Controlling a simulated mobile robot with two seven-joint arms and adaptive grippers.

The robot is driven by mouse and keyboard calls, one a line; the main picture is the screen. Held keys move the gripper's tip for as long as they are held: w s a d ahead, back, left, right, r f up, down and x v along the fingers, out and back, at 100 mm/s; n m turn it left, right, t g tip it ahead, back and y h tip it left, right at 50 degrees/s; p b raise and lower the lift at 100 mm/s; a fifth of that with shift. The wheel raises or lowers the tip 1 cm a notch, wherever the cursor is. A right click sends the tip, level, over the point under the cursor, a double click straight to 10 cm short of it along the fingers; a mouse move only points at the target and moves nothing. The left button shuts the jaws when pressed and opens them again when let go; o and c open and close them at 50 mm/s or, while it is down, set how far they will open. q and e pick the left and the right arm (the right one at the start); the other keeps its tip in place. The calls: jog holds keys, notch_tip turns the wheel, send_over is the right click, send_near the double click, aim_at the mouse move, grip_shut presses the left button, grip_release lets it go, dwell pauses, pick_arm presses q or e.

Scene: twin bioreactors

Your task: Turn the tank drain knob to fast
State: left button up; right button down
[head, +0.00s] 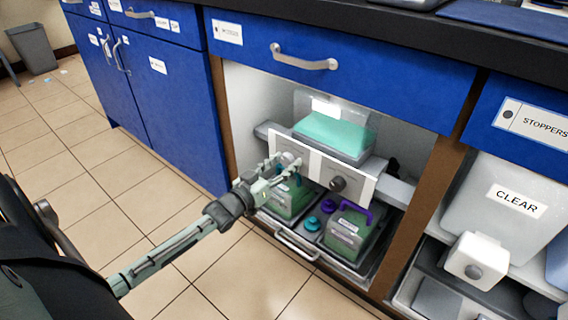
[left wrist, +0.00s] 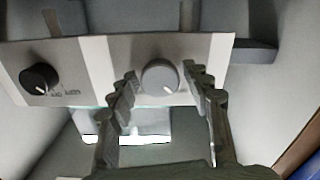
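A pale control panel (head: 313,168) spans the open cabinet bay and carries two knobs. A light grey knob (left wrist: 160,77) has a white pointer line and sits between my left gripper's fingertips (left wrist: 162,82) in the left wrist view. The fingers are open, one on each side, with gaps to the knob. In the head view my left gripper (head: 275,168) reaches to the panel's left half. A dark knob (head: 338,184) is on the right half; it also shows in the left wrist view (left wrist: 39,77). I cannot read which knob is the tank drain. My right gripper is not in view.
Below the panel, a tray (head: 297,246) holds containers with green contents, including one with a purple handle (head: 356,211). A teal-filled tank (head: 335,134) stands above and behind the panel. A blue drawer (head: 340,68) overhangs the bay.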

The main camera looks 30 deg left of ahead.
pick_arm(q)
jog(key=c, duration=0.8)
